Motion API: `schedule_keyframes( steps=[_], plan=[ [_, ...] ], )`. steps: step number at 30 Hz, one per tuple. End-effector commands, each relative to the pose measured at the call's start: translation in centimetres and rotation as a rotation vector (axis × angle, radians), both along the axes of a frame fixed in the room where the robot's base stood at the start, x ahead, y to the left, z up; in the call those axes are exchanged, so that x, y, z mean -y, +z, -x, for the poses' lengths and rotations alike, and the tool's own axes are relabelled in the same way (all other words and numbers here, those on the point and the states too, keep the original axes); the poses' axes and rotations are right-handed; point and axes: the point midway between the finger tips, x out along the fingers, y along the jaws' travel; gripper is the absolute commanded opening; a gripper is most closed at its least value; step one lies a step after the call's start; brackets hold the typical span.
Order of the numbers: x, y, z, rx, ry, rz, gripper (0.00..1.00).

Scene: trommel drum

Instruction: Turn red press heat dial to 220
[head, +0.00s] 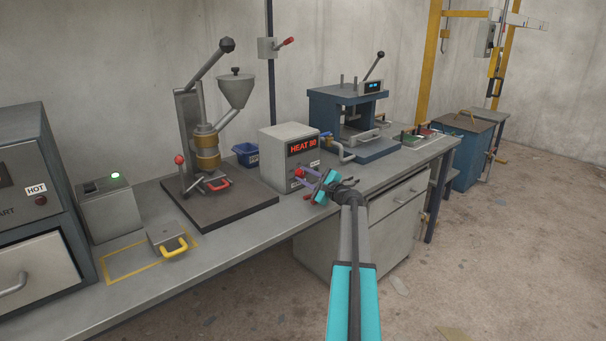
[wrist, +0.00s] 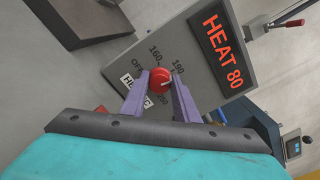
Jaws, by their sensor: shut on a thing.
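The red round heat dial (wrist: 160,79) sits on the front of a grey control box in the wrist view. My gripper (wrist: 161,75) is shut on the dial, with one purple finger on each side. The pale pointer mark on the dial is too small to read surely. OFF, 160 and 190 show around the dial; part of a number looking like 250 shows below, and 220 is not visible. The display (wrist: 222,52) reads HEAT 80. In the head view, my gripper (head: 305,177) is at the box front (head: 278,165), covering most of the dial.
The bench holds a press with a hopper (head: 235,92) to the left and a blue-framed press (head: 325,108) to the right behind. A small blue bin (head: 246,155) stands behind the box. Open floor (head: 490,240) lies at the right.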

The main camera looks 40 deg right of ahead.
Motion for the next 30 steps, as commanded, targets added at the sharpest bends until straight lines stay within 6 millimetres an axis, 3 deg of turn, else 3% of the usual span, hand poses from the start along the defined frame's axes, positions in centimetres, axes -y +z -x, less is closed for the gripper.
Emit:
schedule_keyframes(
  steps=[1, 18, 30],
  plan=[
    [0.04, 0.76, -0.25, 0.008, 0.000, -0.044, 0.05],
    [0.27, 0.84, -0.22, 0.046, 0.000, -0.564, 0.05],
    [0.34, 0.59, -0.19, 0.060, 0.001, -0.750, 0.05]
  ],
)
